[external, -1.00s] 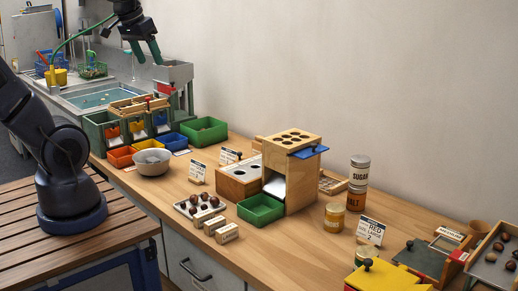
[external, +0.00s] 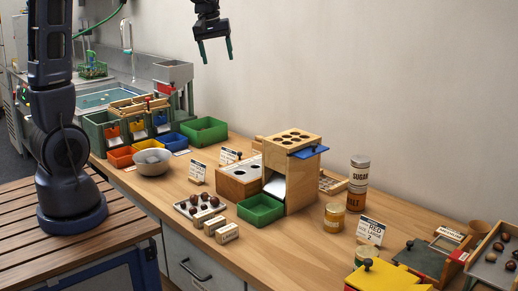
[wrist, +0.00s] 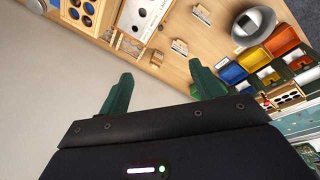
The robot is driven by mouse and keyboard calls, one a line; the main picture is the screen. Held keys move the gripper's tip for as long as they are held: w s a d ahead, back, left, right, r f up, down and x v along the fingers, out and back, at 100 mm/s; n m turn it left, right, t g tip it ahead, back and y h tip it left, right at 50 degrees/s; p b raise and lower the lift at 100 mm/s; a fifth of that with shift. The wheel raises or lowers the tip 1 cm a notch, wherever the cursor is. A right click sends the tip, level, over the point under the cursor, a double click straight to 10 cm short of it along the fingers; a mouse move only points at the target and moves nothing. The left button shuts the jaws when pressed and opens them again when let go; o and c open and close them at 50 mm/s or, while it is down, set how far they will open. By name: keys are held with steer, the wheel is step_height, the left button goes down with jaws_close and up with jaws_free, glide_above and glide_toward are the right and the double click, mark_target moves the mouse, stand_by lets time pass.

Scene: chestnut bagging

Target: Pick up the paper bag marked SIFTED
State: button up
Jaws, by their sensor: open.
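Three small pale paper packets lie in a row at the counter's front edge in the external view: the rear one (external: 208,216), the middle one (external: 214,225) and the front one (external: 228,233). Dark print shows on them, but it is too small to read, so I cannot tell which, if any, says SIFTED. My gripper (external: 216,60) is open and empty, high above the back of the counter, well away from the packets. In the wrist view its two green fingers (wrist: 161,70) are spread with nothing between them.
A tray of chestnuts (external: 181,209) lies beside the packets, and a green bin (external: 261,210) stands right of them. A tall wooden box (external: 302,185) rises behind. A grey bowl (external: 152,168) and coloured bins (external: 120,157) stand left.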

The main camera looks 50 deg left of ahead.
steer(key=w+a+f+n+g, duration=0.1)
steer(key=w+a+f+n, duration=0.1)
steer(key=w+f, duration=0.45)
steer(key=w+a+f+n, duration=0.1)
steer(key=w+f+n, duration=0.2)
steer(key=w+f, duration=0.35)
steer(key=n+g, duration=0.1)
steer(key=n, duration=0.3)
glide_toward(260, 142)
steer(key=shift+d+f, duration=0.1)
steer(key=shift+d, duration=0.05)
steer(key=shift+w+f, duration=0.25)
steer(key=shift+f, duration=0.35)
step_height(260, 142, down, 5)
steer(key=shift+r, duration=0.1)
steer(key=shift+w+a+f, duration=0.1)
steer(key=shift+a+f, duration=0.05)
steer(key=shift+f, duration=1.3)
steer(key=shift+a+f, duration=0.2)
steer(key=shift+f, duration=1.25)
steer(key=shift+c, duration=0.3)
steer(key=c, duration=1.1)
